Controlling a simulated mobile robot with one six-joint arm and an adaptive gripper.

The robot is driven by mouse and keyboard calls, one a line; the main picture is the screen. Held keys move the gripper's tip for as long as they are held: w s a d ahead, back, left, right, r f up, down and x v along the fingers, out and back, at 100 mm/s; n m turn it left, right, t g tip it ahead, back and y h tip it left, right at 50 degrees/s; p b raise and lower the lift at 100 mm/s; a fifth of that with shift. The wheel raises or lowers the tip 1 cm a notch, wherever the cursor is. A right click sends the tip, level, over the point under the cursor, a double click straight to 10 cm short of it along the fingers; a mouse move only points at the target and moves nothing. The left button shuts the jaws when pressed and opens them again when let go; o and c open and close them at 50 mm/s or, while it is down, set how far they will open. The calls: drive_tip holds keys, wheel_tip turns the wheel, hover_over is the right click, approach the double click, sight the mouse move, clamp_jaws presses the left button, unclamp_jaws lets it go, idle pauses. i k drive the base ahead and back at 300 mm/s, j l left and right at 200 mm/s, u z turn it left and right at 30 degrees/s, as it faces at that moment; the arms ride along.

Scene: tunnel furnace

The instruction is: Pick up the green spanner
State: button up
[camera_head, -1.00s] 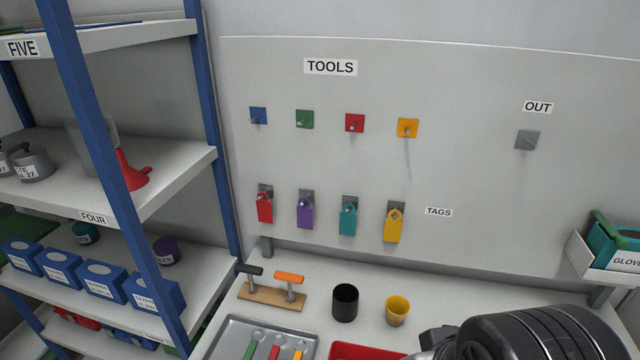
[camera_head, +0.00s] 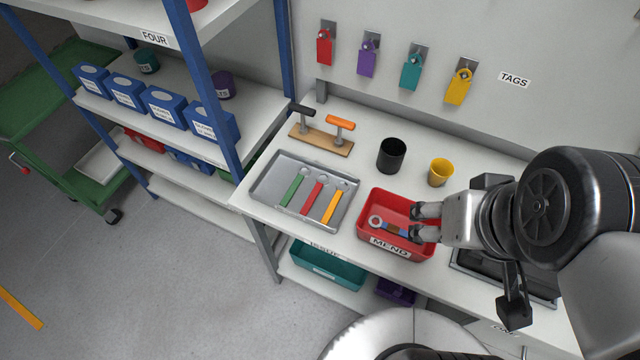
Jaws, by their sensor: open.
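The green spanner (camera_head: 293,191) lies on the grey metal tray (camera_head: 262,187), at the left of a row with a red spanner (camera_head: 313,197) and a yellow spanner (camera_head: 333,205). My gripper (camera_head: 424,222) is open, to the right of the tray and well apart from the green spanner. Its fingers are over the right side of the red bin marked MEND (camera_head: 366,220). A spanner with a blue handle (camera_head: 384,226) shows in that bin, close to the fingertips. I cannot tell whether they touch it.
A wooden stand (camera_head: 322,140) with black and orange handled tools is behind the tray. A black cup (camera_head: 391,155) and a yellow cup (camera_head: 440,172) stand behind the bin. A blue shelf post (camera_head: 217,120) rises left of the tray. A dark tray (camera_head: 480,268) lies under my arm.

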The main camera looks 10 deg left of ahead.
sight(299, 179)
drive_tip(key=i+j+u, duration=0.15)
drive_tip(key=j, duration=0.2)
drive_tip(key=j+u, duration=0.1)
drive_tip(key=j, duration=0.25)
drive_tip(key=i+j+u, duration=0.15)
drive_tip(key=j, duration=0.15)
drive_tip(key=i+j+u, duration=0.15)
drive_tip(key=j, duration=0.2)
